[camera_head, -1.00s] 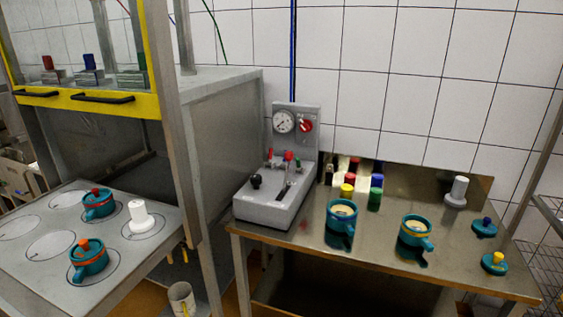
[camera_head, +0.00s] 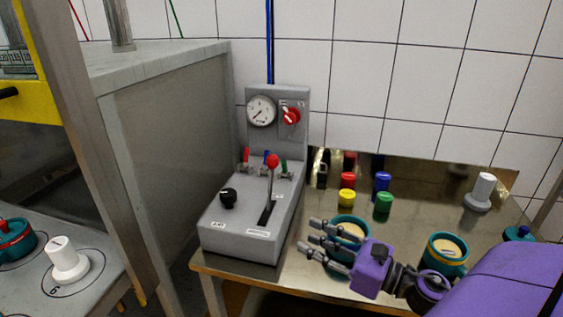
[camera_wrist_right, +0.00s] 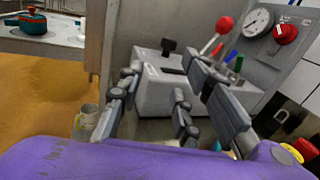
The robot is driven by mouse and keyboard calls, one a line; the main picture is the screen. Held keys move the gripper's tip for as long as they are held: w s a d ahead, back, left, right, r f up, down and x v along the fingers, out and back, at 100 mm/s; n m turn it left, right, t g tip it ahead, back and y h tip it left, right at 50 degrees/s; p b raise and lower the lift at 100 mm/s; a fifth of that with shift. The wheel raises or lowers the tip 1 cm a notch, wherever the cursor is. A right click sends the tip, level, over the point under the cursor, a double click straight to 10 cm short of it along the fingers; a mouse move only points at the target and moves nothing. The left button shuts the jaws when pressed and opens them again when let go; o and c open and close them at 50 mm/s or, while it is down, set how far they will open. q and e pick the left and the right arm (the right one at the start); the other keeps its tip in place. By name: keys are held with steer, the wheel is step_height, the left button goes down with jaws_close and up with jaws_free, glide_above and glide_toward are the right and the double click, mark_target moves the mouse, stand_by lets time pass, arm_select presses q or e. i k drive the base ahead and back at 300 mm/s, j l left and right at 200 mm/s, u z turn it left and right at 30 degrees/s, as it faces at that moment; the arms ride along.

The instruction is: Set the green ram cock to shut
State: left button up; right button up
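The green ram cock (camera_head: 285,167) is the right one of a row of three small cocks at the back of the grey control unit (camera_head: 240,241). Its small handle also shows in the wrist view (camera_wrist_right: 239,64); its exact angle is too small to tell. The blue cock (camera_head: 266,157) and red cock (camera_head: 246,157) are to its left. My purple right gripper (camera_head: 318,239) is open and empty, with its fingers spread, in front and right of the unit and apart from the cock. In the wrist view its fingers (camera_wrist_right: 165,98) point toward the unit. My left gripper is not in view.
A tall red-knobbed lever (camera_head: 272,162) stands close in front of the cocks. A black knob (camera_head: 228,197), a gauge (camera_head: 261,111) and a red switch (camera_head: 291,115) are on the unit. Teal moulds (camera_head: 447,254) and coloured pieces (camera_head: 383,203) stand on the metal table to the right.

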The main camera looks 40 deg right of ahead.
mark_target(285, 168)
steer(key=i+l, duration=0.7)
steer(key=l, duration=0.1)
